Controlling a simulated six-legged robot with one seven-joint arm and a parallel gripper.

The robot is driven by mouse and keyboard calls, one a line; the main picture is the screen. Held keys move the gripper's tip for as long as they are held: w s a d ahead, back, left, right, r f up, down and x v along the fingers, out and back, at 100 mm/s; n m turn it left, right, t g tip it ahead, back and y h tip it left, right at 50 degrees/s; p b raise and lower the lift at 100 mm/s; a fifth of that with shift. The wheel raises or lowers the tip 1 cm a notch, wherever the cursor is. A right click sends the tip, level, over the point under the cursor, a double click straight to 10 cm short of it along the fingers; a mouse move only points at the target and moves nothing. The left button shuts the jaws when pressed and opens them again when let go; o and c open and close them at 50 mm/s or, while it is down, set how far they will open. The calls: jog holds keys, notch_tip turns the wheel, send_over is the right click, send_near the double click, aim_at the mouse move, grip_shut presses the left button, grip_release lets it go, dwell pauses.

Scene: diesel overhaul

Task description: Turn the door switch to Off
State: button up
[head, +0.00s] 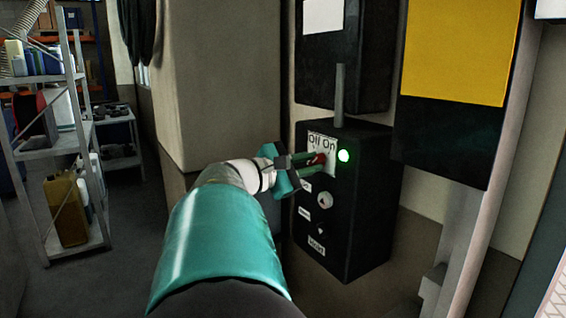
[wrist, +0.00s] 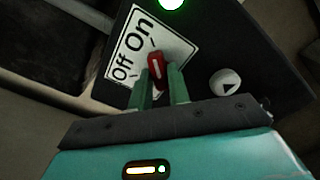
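The door switch is a red knob (head: 318,159) on a black control box (head: 352,205). A green lamp (head: 344,155) beside the label is lit. My gripper (head: 307,163) reaches the box from the left. The contact faces are partly hidden.
Lower on the box are a round white button (head: 324,200) with an arrow, also in the wrist view (wrist: 225,82), and small labels. A grey conduit (head: 340,95) rises from the box. A yellow-and-black panel (head: 460,50) is at the right. Metal shelving (head: 62,165) stands at far left.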

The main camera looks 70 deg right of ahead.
jog(key=shift+c, duration=0.6)
jog(key=n, duration=0.4)
jog(key=shift+n, duration=0.4)
jog(key=n, duration=0.4)
jog(key=shift+w+d+n, duration=0.1)
jog(key=shift+n, duration=0.3)
jog(key=n, duration=0.4)
jog(key=shift+w+f+n, duration=0.1)
jog(key=shift+n, duration=0.3)
jog(key=n, duration=0.3)
jog(key=shift+d+n, duration=0.1)
jog(key=shift+n, duration=0.3)
jog(key=o, duration=1.5)
jog(key=shift+w, duration=0.1)
jog(key=v, duration=0.7)
